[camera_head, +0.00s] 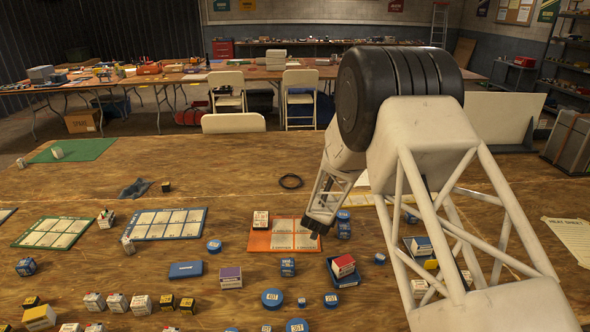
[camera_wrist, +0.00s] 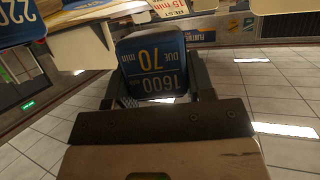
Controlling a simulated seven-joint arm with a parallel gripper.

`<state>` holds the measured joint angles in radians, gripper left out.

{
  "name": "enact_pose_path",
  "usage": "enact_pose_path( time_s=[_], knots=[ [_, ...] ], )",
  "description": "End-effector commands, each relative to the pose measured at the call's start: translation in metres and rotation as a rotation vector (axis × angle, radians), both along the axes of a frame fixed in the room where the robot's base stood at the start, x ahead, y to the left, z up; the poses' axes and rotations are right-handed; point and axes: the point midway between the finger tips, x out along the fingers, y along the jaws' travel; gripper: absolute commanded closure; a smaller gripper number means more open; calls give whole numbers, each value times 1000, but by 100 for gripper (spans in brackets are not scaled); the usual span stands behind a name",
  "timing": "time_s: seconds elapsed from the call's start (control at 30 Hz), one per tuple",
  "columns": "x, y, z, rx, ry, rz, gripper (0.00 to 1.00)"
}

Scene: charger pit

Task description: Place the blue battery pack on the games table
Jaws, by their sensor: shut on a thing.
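My gripper (camera_wrist: 157,88) is shut on a blue battery pack (camera_wrist: 153,64) in the wrist view. In the head view my gripper (camera_head: 316,226) is low over the wooden table (camera_head: 190,230), at the right part of an orange-edged mat (camera_head: 259,241). No table is clearly marked as the games table.
Several packs and blue round tins (camera_head: 272,298) crowd the near table. A blue tray (camera_head: 342,272) holds a red-and-white pack. Green- and blue-edged mats (camera_head: 167,224) lie to the left. Chairs (camera_head: 300,96) stand before the back tables (camera_head: 200,77).

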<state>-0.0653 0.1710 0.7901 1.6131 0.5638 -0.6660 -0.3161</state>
Motion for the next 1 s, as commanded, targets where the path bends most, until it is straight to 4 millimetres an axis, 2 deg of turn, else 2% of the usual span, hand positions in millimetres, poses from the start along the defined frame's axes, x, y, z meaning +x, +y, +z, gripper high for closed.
enact_pose_path(
  time_s=[0.27, 0.47, 0.67, 1.0],
  knots=[
    [-2, 0, 1, 0, -1, 1, 82],
    [-13, 2, 5, -1, -1, 7, 82],
    [-40, 6, 13, -5, -1, 23, 82],
    [-110, 14, 29, -11, -2, 59, 82]
  ],
)
